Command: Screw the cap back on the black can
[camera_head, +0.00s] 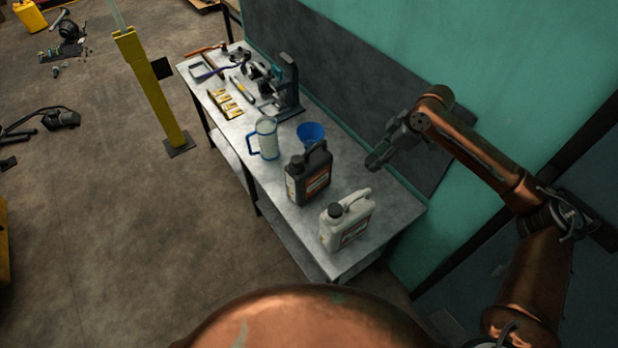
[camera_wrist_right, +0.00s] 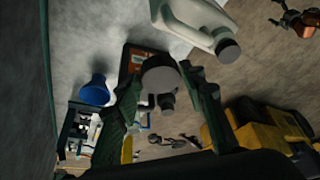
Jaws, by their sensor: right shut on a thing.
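The black can (camera_head: 308,178) stands upright on the metal workbench, its handle towards the back and an orange-brown label on its side. In the right wrist view its label (camera_wrist_right: 142,58) shows partly, behind my gripper. My right gripper (camera_head: 376,161) is above the bench's back edge, to the right of the black can and apart from it. Its fingers (camera_wrist_right: 162,80) are shut on a round grey cap (camera_wrist_right: 160,74) in the wrist view. In the head view the cap is too small to make out clearly. My left gripper is not in view.
A white can (camera_head: 347,220) with a dark cap stands near the front end of the workbench (camera_head: 262,178). A blue funnel-like vessel (camera_head: 311,132) and a clear jug (camera_head: 266,138) stand beyond the black can. A microscope-like device (camera_head: 286,85) and tools lie farther back. A wall bounds the right.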

